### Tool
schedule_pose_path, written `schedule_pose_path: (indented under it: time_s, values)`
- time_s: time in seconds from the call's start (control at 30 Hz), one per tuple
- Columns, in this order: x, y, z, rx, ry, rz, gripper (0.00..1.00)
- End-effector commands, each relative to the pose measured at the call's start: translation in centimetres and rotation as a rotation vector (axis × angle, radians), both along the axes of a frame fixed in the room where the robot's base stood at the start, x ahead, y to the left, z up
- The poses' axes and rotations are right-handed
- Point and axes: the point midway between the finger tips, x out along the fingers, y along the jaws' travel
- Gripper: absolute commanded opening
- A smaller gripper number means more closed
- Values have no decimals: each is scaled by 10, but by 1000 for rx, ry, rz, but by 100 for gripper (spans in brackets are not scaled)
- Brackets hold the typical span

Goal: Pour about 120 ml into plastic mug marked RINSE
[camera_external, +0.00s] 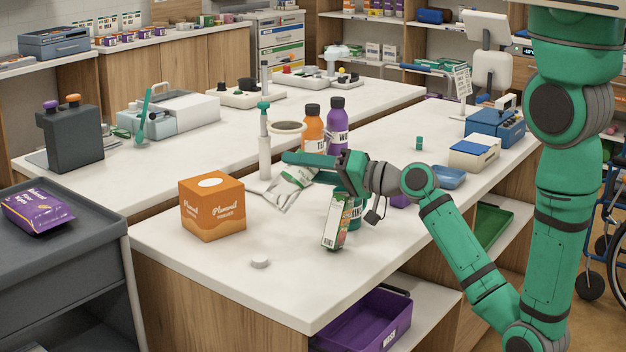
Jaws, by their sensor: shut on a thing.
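My gripper (287,158) is above the front counter, its green fingers pointing left. It is shut. A white and green pouch (288,190) slants down to the left from just under the fingers; it seems to be what they hold, though the grip itself is hidden. A teal container (358,213) with a white label, only partly readable as RINS, stands below my wrist. A tilted white and green carton (336,222) partly covers it in front. I cannot see the container's opening or any liquid.
Orange (313,132) and purple (337,125) bottles stand behind my gripper. A slim white bottle with a teal top (265,150) is close left of the fingertips. An orange box (212,208) and a small white disc (260,262) are nearer the front. The front counter corner is clear.

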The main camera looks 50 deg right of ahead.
Motion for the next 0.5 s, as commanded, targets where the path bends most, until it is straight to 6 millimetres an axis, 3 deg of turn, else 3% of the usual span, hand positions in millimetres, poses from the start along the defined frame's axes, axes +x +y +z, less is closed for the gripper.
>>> schedule_pose_path:
  time_s: [0.03,0.1,0.37,0.5]
  values:
    - [-1,4,-43,-3,85,18,15]
    - [-1,3,-51,-32,93,21,15]
    - [-4,-6,-35,-303,134,16,15]
    - [-5,-9,-45,-473,162,9,15]
